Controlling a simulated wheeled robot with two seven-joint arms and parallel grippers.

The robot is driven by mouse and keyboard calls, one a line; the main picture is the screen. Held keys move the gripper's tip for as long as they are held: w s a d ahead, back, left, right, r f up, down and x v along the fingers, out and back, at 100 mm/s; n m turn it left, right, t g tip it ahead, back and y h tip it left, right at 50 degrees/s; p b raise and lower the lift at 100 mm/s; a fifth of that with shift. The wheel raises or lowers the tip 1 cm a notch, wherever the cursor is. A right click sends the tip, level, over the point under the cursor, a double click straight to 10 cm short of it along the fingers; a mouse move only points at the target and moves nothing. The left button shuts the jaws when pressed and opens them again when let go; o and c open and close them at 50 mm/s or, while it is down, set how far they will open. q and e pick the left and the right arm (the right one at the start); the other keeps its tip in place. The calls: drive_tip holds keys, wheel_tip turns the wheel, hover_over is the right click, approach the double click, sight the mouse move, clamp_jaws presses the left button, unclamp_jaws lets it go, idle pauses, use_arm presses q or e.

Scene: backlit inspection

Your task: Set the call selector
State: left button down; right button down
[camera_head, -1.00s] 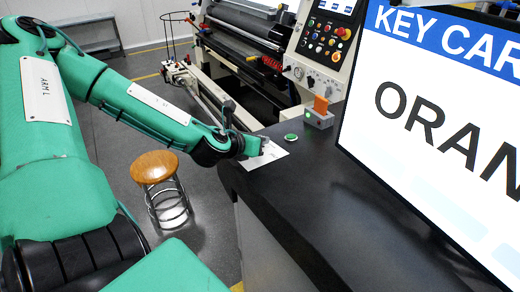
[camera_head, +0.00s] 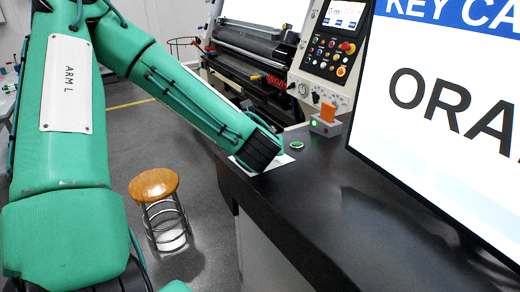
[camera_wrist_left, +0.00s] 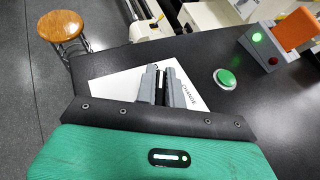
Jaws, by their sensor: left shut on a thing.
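A white plate (camera_wrist_left: 112,68) lies on the dark bench top, with a printed word that looks like "CHANGE" at its right side. My left gripper (camera_wrist_left: 164,72) is over this plate with its two grey fingers close together, shut on a small dark part that looks like the selector's knob. The fingers hide most of that part, so where it points cannot be told. In the head view the plate's edge (camera_head: 285,160) shows beside my black wrist, which hides the fingers. A screen (camera_head: 440,110) at the right shows "KEY CA" and "ORA", cut off by the frame. My right gripper is not in view.
A green round button (camera_wrist_left: 226,78) sits right of the plate. Beyond it stands a grey box (camera_head: 322,127) with an orange top and a lit green lamp. A wooden stool (camera_head: 154,185) stands on the floor at the left. The bench's front area is clear.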

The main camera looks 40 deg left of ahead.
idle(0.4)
use_arm(q)
drive_tip(key=c, duration=1.5)
unclamp_jaws()
drive_tip(key=shift+a, duration=0.1)
